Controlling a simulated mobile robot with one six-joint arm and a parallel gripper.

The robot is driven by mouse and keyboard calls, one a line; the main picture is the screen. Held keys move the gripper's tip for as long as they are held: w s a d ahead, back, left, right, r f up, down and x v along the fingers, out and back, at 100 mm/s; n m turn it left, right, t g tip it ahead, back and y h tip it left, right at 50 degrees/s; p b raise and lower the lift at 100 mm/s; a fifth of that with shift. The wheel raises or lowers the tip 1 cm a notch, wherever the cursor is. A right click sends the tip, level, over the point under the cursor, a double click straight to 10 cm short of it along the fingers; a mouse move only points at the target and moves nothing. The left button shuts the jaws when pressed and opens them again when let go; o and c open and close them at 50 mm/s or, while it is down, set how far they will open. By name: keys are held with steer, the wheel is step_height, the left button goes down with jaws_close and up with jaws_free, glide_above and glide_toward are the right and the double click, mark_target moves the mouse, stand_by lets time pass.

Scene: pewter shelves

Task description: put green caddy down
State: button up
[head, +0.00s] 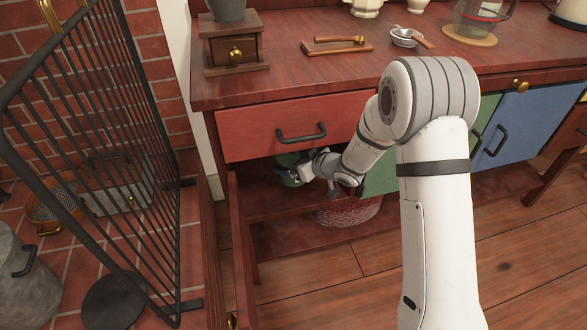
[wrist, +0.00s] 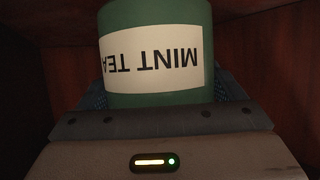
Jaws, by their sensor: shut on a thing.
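The green caddy (wrist: 155,98) has a cream label reading MINT TEA, which appears upside down in the wrist view. My gripper (wrist: 160,88) is shut on it, with dark finger pads at its two sides. In the head view part of the caddy (head: 288,167) shows inside the open cupboard below the red drawer, with my gripper (head: 298,170) reaching in from the right. The caddy's base and any contact with the cupboard shelf (head: 275,208) are hidden or too dark to tell.
The open cupboard door (head: 242,260) stands at the left of the opening. The closed red drawer (head: 270,127) is just above my gripper. A woven basket (head: 345,212) sits below the shelf. A black fire screen (head: 100,150) stands at left. Dark wooden walls flank the caddy.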

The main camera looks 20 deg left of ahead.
steer(key=shift+f+b, duration=0.45)
steer(key=shift+f, duration=0.65)
steer(key=shift+f, duration=0.1)
steer(key=o, duration=1.7)
steer(key=shift+f, duration=0.1)
steer(key=shift+o, duration=0.2)
steer(key=shift+d+r, duration=0.1)
steer(key=shift+r, duration=0.2)
steer(key=p+v, duration=0.2)
steer(key=v, duration=0.5)
steer(key=shift+p, duration=0.4)
steer(key=shift+s+d, duration=0.1)
steer(key=shift+d, duration=0.05)
